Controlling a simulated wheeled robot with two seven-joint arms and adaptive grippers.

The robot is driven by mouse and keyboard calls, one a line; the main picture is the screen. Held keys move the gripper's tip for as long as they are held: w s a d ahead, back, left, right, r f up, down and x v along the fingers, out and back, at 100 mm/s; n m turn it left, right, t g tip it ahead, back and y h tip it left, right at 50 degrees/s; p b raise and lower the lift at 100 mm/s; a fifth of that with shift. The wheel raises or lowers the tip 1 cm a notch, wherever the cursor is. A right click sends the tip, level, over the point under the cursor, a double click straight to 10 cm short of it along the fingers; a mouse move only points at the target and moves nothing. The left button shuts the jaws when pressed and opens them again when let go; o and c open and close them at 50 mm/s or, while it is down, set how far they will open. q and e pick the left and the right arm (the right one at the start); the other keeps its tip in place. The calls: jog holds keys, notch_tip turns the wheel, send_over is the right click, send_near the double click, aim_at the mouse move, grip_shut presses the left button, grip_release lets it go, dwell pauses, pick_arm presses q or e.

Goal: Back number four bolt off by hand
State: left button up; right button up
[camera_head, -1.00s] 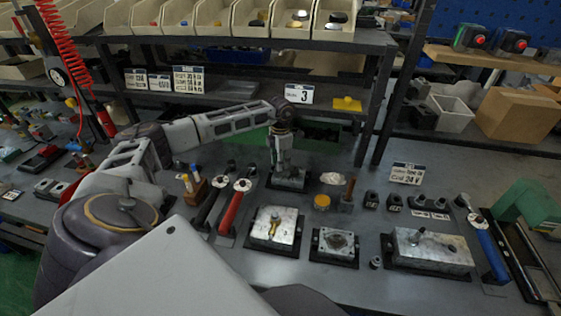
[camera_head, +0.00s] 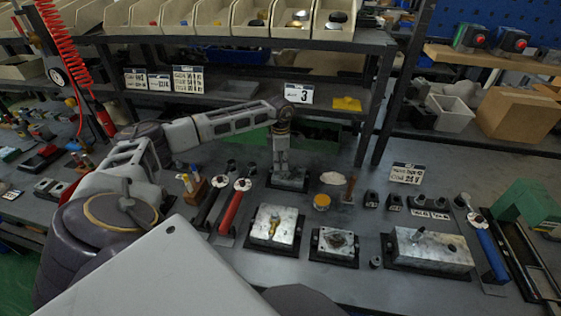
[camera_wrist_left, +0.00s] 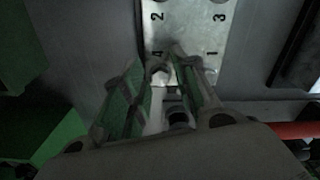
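The metal block (camera_head: 290,181) stands on the bench at the back middle. My left gripper (camera_head: 281,165) points down over this block. In the left wrist view the two green-padded fingers of the left gripper (camera_wrist_left: 157,60) stand apart, one on each side of a bright bolt (camera_wrist_left: 160,73) beside the number 4. I see a gap around the bolt, but cannot tell whether either pad touches it. My right gripper is not in view.
Red-handled (camera_head: 231,212) and black-handled (camera_head: 207,208) tools lie left of the block. Other metal blocks (camera_head: 273,228) (camera_head: 335,243) (camera_head: 430,249) stand in front. A shelf with a number 3 sign (camera_head: 299,93) is behind.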

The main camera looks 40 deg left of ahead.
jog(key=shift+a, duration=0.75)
pick_arm(q)
jog(key=shift+c, duration=0.2)
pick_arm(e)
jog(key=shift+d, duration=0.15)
pick_arm(q)
jog(key=c, duration=0.5)
grip_shut()
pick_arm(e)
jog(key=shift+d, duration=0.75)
pick_arm(q)
jog(key=shift+n, duration=0.3)
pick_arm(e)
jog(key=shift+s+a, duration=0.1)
